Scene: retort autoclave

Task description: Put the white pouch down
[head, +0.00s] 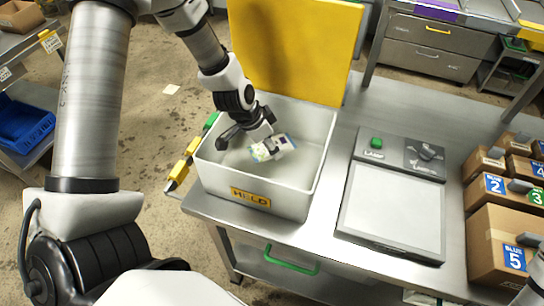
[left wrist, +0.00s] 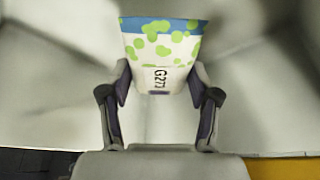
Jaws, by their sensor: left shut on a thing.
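The white pouch (head: 272,147) has green spots and a blue band. In the left wrist view the pouch (left wrist: 162,50) stands up between the two fingers, with the print "G273" on it. My left gripper (head: 258,139) is shut on the pouch, and in the left wrist view both fingers (left wrist: 160,95) press its lower sides. Gripper and pouch are inside the grey bin (head: 212,170) labelled "HELD". I cannot tell whether the pouch touches the bin floor. My right gripper is not in view.
A yellow panel (head: 293,45) stands upright behind the bin. Right of the bin is a flat pale plate (head: 392,210) with a green button (head: 376,142) behind it. Cardboard boxes (head: 495,235) with blue labels stand at the right. The bin floor around the pouch looks clear.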

